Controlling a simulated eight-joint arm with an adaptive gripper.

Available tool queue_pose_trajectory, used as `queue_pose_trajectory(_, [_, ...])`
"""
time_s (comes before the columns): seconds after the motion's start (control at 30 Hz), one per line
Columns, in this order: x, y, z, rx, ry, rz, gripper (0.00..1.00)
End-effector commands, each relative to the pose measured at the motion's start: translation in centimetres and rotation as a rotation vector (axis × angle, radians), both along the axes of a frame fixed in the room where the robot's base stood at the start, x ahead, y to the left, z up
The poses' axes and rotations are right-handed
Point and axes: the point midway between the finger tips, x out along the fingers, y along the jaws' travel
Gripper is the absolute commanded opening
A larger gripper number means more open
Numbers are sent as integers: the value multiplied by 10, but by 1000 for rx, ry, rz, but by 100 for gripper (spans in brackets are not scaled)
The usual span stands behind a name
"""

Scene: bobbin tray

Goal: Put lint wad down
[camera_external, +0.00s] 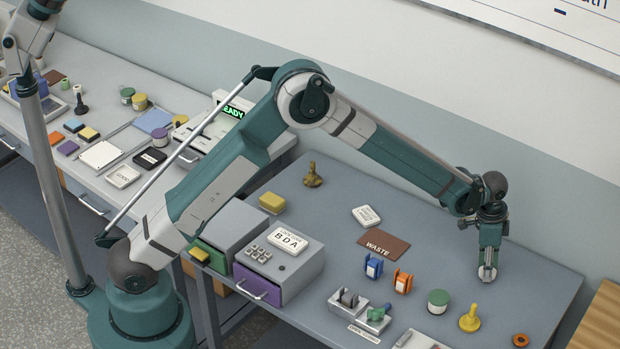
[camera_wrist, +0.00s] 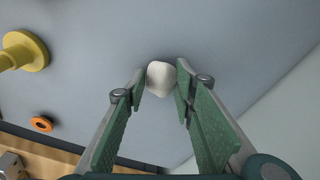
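The lint wad (camera_wrist: 160,78) is a small off-white lump. In the wrist view it sits between the tips of my gripper (camera_wrist: 160,84), with a green-padded finger close against each side. In the external view my gripper (camera_external: 488,272) points down over the right part of the grey table, and the pale wad shows at its tips. I cannot tell whether the wad touches the table surface. A brown mat marked WASTE (camera_external: 383,244) lies flat to the left of my gripper.
A white tag (camera_external: 366,216) lies behind the mat. The table around my gripper is bare.

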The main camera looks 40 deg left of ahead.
Motion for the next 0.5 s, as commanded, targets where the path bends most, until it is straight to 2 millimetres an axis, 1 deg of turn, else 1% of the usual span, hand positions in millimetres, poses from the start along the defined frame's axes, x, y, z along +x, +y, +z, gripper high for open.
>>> queue_pose_trajectory(0.17, [0, 0, -3, 0, 0, 0, 22])
queue_pose_trajectory(0.2, [0, 0, -4, 0, 0, 0, 28])
queue_pose_trajectory(0.3, [0, 0, -3, 0, 0, 0, 41])
queue_pose_trajectory(0.5, [0, 0, -3, 0, 0, 0, 42])
